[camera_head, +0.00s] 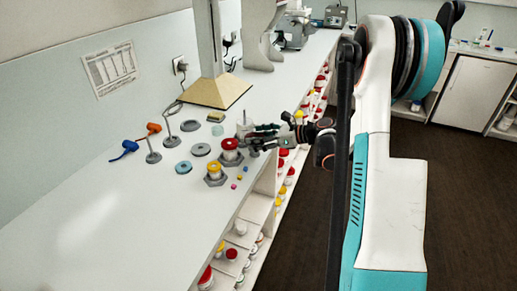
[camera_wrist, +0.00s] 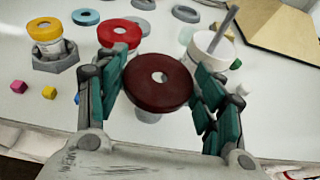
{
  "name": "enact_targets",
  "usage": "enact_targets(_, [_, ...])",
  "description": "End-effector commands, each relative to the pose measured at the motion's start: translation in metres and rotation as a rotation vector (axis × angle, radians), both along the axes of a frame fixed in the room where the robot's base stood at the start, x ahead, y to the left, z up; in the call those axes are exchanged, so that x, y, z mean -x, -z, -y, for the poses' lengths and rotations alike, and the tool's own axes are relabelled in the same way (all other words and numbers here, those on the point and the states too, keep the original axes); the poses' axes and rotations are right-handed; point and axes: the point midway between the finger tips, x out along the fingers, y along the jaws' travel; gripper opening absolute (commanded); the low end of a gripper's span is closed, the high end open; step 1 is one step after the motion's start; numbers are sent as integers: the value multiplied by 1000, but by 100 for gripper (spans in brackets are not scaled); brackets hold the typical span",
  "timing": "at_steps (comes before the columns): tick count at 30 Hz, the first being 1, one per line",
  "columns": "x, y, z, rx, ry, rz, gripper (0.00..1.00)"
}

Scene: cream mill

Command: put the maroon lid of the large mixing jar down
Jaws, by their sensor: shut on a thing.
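The maroon lid (camera_wrist: 157,88) is a thick round disc with a pale spot in its middle. My gripper (camera_wrist: 160,62) is shut on it, with teal finger pads at its left and right sides. A pale cylindrical part (camera_wrist: 148,117) shows below the lid; I cannot tell whether it belongs to the lid or stands beneath it. In the head view my gripper (camera_head: 256,137) is at the bench's front edge, and the lid cannot be made out.
A red-lidded jar (camera_head: 230,145) and a yellow-lidded jar (camera_head: 214,168) stand in grey hexagonal holders left of my gripper. Small pink (camera_wrist: 18,87) and yellow (camera_wrist: 49,92) cubes lie near the edge. Several grey rings lie behind. The bench's left part (camera_head: 100,215) is clear.

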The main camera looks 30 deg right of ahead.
Motion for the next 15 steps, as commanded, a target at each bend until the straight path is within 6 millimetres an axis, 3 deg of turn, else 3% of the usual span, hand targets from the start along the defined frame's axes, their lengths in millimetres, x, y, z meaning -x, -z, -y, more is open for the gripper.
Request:
enact_targets(7, [0, 36, 0, 0, 0, 0, 51])
enact_targets(15, [0, 38, 0, 0, 0, 0, 51])
